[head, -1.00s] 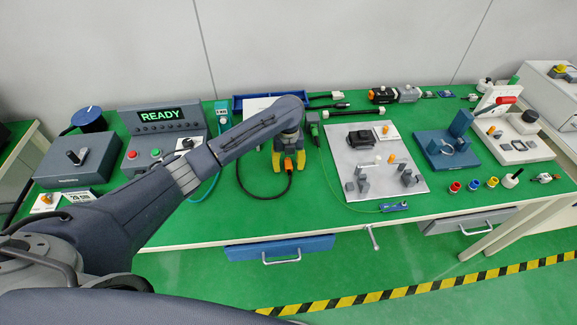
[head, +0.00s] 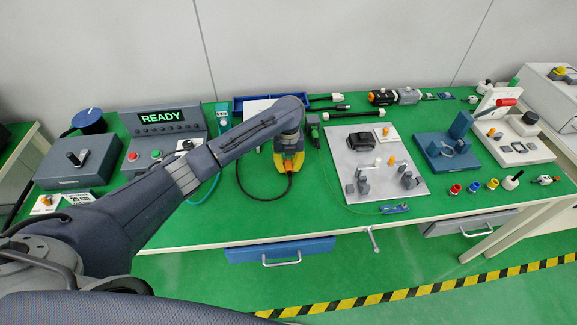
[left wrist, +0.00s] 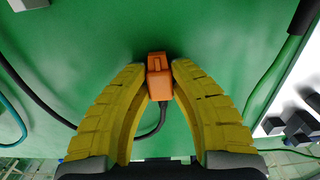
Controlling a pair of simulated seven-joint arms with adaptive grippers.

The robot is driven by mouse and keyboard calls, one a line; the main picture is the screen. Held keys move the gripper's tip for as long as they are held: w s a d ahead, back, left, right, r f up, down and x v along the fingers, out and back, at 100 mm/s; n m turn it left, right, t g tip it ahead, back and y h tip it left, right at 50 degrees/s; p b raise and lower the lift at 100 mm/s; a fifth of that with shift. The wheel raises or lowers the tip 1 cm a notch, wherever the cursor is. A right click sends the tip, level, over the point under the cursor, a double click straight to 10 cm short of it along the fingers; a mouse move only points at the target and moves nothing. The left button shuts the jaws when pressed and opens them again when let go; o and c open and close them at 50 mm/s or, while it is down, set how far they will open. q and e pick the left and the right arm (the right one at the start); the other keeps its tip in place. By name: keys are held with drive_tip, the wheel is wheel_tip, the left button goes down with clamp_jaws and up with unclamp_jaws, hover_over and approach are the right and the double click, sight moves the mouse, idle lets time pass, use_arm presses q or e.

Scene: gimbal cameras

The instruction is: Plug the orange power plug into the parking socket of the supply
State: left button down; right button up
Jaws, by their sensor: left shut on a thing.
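The orange power plug (left wrist: 159,78) is between the yellow fingertips of my left gripper (left wrist: 159,72) in the left wrist view, and the fingers are shut on it. Its black cable (left wrist: 152,132) runs back between the fingers. In the head view my left gripper (head: 289,168) is low over the green table, and it mostly hides the plug. The cable (head: 243,184) loops to the left on the table. A console with a READY display (head: 160,117) stands left of the gripper; I cannot tell which unit is the supply, or make out its parking socket. My right gripper is not in view.
A grey box with a knob (head: 78,160) stands at the far left. A light fixture plate (head: 375,190) with small parts lies right of the gripper, and a blue stand (head: 447,150) is beyond it. A blue tray (head: 243,103) is behind. The table (head: 300,215) is clear in front.

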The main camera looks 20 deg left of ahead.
sight(288, 164)
use_arm(q)
wheel_tip(288, 164, up, 20)
drive_tip(key=shift+f, duration=0.2)
idle(0.4)
drive_tip(key=c, duration=1.8)
unclamp_jaws()
clamp_jaws()
